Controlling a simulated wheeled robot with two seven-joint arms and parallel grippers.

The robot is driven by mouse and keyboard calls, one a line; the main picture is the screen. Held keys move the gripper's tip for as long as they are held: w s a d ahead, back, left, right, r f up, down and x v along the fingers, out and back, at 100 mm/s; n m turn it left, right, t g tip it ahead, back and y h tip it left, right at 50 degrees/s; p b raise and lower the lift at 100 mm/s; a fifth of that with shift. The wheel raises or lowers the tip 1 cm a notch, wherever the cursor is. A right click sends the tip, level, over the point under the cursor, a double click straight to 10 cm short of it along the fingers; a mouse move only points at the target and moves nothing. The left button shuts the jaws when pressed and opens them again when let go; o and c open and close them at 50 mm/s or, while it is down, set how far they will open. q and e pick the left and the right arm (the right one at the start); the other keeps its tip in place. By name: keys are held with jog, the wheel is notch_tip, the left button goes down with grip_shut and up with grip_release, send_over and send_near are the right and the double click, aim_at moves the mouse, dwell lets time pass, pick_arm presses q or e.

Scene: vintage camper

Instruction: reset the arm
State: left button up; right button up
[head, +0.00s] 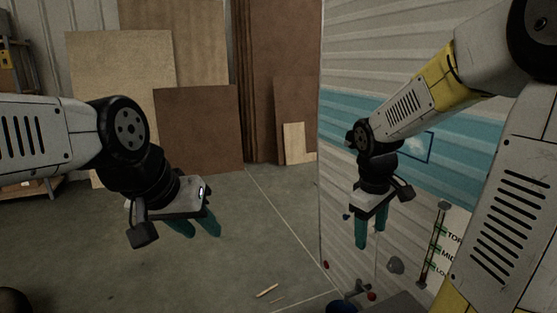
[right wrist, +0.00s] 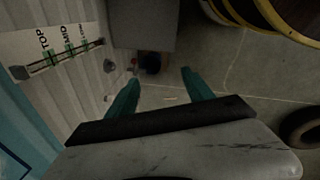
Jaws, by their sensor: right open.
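My right arm comes in from the right in the head view, and its gripper (head: 370,242) hangs pointing down in front of the camper's side. Its two teal fingers are apart with nothing between them. They also show open and empty in the right wrist view (right wrist: 155,92). My left gripper (head: 198,230) is at the left of the head view, tilted downward over the bare floor. Its teal fingers show apart, with nothing seen between them.
The camper wall (head: 375,65), white with a teal band, stands close to my right gripper. A sign (head: 455,240) marked TOP and MID is on it at lower right. Wooden boards (head: 198,130) lean at the back. The floor (head: 240,260) between is mostly clear, with small sticks (head: 267,291).

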jog(key=s+a+r+m+t+y, duration=0.3)
jog(key=s+a+r+m+t, duration=0.1)
jog(key=s+a+r+m, duration=0.3)
jog(key=shift+s+a+r+t+y, duration=0.3)
jog(key=shift+s+r, duration=0.75)
jog(key=shift+s, duration=1.3)
